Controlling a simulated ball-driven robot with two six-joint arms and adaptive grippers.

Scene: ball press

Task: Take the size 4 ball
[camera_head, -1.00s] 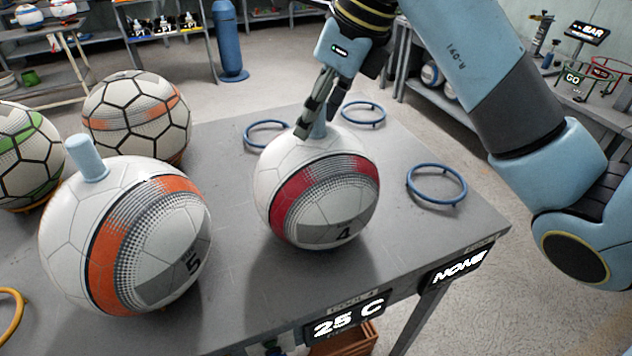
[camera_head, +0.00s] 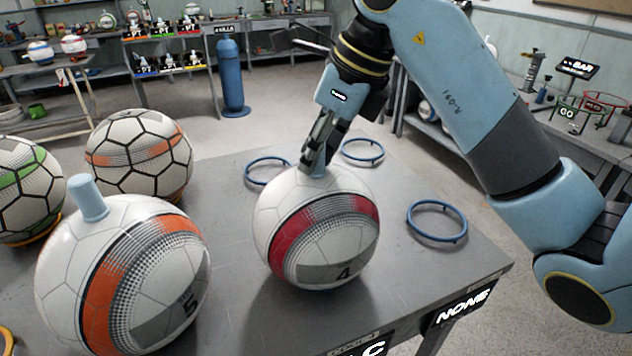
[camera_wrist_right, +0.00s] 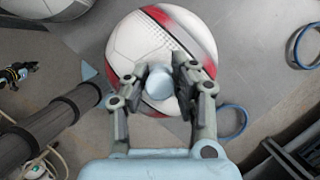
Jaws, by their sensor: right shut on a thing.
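The size 4 ball (camera_head: 318,240) is white with a red band and a grey patch marked 4. It sits on the grey table in the head view and also fills the upper middle of the right wrist view (camera_wrist_right: 135,45). A light blue peg (camera_wrist_right: 158,84) stands up from its top. My right gripper (camera_head: 316,165) is above the ball, shut on the peg. In the right wrist view the two fingers (camera_wrist_right: 159,82) press on either side of the peg. My left gripper is in neither view.
A white and orange size 5 ball (camera_head: 130,270) with a blue peg (camera_head: 90,200) stands at left. Behind it are an orange-banded ball (camera_head: 138,150) and a green-banded ball (camera_head: 25,185). Blue rings (camera_head: 437,222) lie empty on the grey table (camera_head: 225,170). A blue cylinder (camera_head: 232,80) stands on the floor.

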